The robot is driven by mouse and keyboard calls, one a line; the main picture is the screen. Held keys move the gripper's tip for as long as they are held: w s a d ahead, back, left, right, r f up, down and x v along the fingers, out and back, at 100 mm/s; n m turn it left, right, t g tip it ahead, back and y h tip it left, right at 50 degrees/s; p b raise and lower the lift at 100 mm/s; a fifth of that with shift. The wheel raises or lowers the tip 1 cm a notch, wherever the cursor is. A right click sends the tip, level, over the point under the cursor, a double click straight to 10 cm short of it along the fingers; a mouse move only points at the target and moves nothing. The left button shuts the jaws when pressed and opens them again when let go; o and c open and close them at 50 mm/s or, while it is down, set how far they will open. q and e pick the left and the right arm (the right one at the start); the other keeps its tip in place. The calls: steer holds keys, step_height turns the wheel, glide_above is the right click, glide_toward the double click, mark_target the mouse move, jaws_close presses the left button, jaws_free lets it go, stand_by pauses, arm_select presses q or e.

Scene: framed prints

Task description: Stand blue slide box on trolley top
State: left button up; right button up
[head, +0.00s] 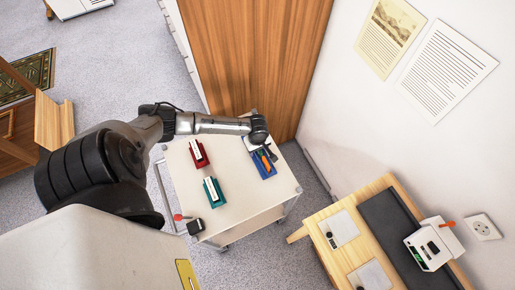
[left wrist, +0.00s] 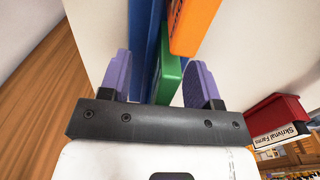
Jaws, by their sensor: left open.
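My left gripper (head: 263,146) is over the far right part of the white trolley top (head: 243,190). A blue object (head: 265,170), which looks like the blue slide box, lies under it, partly hidden by the gripper. In the left wrist view the purple fingers of my left gripper (left wrist: 158,75) are open. Between and beyond them show a blue piece (left wrist: 146,40), a green piece (left wrist: 166,78) and an orange piece (left wrist: 192,22). I cannot tell whether a finger touches any of them. My right gripper is not in view.
A red box (head: 199,153) and a teal box (head: 214,191), both with white labels, stand on the trolley's left side. The front right of the top is clear. A wooden panel (head: 255,55) rises behind. A wooden table (head: 375,200) with a white device (head: 432,245) is at right.

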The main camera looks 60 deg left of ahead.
arm_select(q)
step_height(320, 180, up, 11)
steer(key=shift+r+p, duration=0.15)
steer(key=shift+p, duration=1)
steer(key=shift+s+d+r, duration=0.1)
steer(key=shift+d, duration=0.2)
steer(key=s+d+m+t+h, duration=0.1)
steer(key=s+d+m, duration=0.3)
steer(key=d+m, duration=0.3)
steer(key=s+d+m+t, duration=0.1)
steer(key=s+d+m, duration=0.35)
steer(key=d, duration=0.55)
steer(key=s+d+r+m+t, duration=0.1)
steer(key=s+d+r+m, duration=0.2)
steer(key=s+r+m, duration=0.3)
steer(key=shift+d+r+m+t+y, duration=0.3)
steer(key=shift+r+m+y, duration=0.1)
steer(key=shift+m, duration=0.75)
steer(key=shift+s+a, duration=0.1)
